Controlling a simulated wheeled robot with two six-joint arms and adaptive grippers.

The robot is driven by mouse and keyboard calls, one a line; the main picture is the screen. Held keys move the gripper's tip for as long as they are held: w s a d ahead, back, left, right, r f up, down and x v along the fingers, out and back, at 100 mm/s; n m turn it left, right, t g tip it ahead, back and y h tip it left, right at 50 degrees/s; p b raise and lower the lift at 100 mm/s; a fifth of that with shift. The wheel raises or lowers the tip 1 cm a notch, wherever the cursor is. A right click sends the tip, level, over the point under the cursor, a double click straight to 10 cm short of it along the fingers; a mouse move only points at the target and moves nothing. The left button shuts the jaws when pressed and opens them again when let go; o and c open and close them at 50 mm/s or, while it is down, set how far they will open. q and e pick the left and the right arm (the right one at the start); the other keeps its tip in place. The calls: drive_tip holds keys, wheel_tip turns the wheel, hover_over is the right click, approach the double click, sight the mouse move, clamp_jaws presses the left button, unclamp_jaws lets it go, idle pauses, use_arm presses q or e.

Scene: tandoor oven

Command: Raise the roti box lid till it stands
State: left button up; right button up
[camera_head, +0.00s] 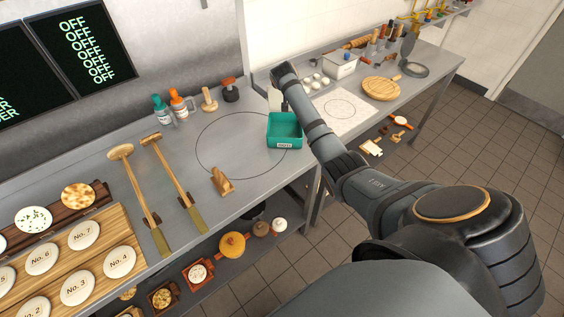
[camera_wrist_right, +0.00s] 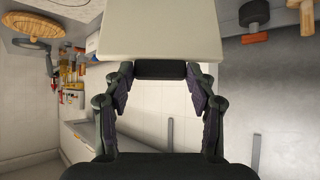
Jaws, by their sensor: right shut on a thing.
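The roti box (camera_head: 285,131) is a teal open-topped box with a small white label on its front, at the right of the steel counter in the head view. Its inside is visible. A pale panel (camera_head: 274,100), apparently the lid, rises at the box's back edge, partly behind my arm. In the right wrist view the pale lid (camera_wrist_right: 160,32) fills the top. A dark handle bar on it sits between the fingertips of my right gripper (camera_wrist_right: 160,74), which is shut on it. In the head view that gripper is mostly hidden by my arm. My left gripper is out of view.
A wooden block (camera_head: 222,181) and two long wooden tools (camera_head: 170,165) lie left of the box. Bottles (camera_head: 180,104) and a black-based stamp (camera_head: 230,90) stand behind. A second counter with a round board (camera_head: 381,88) is at the right.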

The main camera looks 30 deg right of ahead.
drive_tip(key=shift+w+d+r+b, duration=0.1)
drive_tip(key=shift+w+d+b, duration=0.45)
drive_tip(key=shift+w, duration=0.2)
drive_tip(key=shift+w+d+r, duration=0.1)
drive_tip(key=shift+w+d, duration=0.05)
drive_tip(key=shift+w, duration=0.1)
drive_tip(key=shift+w+d+b, duration=0.5)
drive_tip(key=shift+w+b, duration=0.1)
drive_tip(key=shift+b, duration=0.55)
drive_tip(key=shift+w+d, duration=0.2)
drive_tip(key=shift+w, duration=0.05)
drive_tip(key=shift+w+d+r, duration=0.1)
drive_tip(key=shift+w, duration=0.1)
drive_tip(key=shift+s+r, duration=0.1)
